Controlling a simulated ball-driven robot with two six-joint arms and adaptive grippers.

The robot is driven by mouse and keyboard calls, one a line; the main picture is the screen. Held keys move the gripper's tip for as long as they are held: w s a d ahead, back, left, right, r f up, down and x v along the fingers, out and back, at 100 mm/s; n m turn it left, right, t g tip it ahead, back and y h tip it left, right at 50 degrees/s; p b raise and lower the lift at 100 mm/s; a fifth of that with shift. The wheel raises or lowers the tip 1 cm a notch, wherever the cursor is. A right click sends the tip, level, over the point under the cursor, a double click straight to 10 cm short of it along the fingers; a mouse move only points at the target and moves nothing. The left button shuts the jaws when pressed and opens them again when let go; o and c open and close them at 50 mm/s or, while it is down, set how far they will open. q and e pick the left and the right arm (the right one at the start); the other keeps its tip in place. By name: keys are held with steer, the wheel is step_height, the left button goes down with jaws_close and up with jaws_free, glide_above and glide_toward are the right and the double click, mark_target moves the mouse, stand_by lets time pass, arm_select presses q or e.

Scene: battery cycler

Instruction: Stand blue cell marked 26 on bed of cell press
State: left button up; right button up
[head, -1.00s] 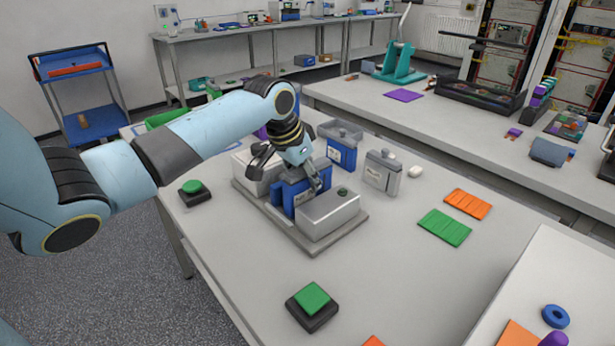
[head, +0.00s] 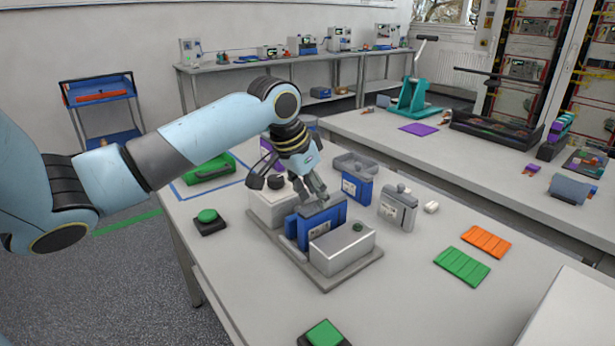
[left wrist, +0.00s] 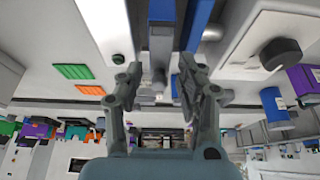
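My right gripper is not in view.
Another blue cell with a grey top (head: 354,186) and a grey labelled cell (head: 397,209) stand behind the press. Green buttons (head: 208,216) (head: 323,334) flank it. Green (head: 462,265) and orange (head: 486,241) pads lie at right. The table front right of the press is clear.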

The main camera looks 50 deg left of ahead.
arm_select(q)
steer(key=v, duration=0.5)
steer(key=shift+s+r, duration=0.1)
steer(key=shift+r, duration=0.25)
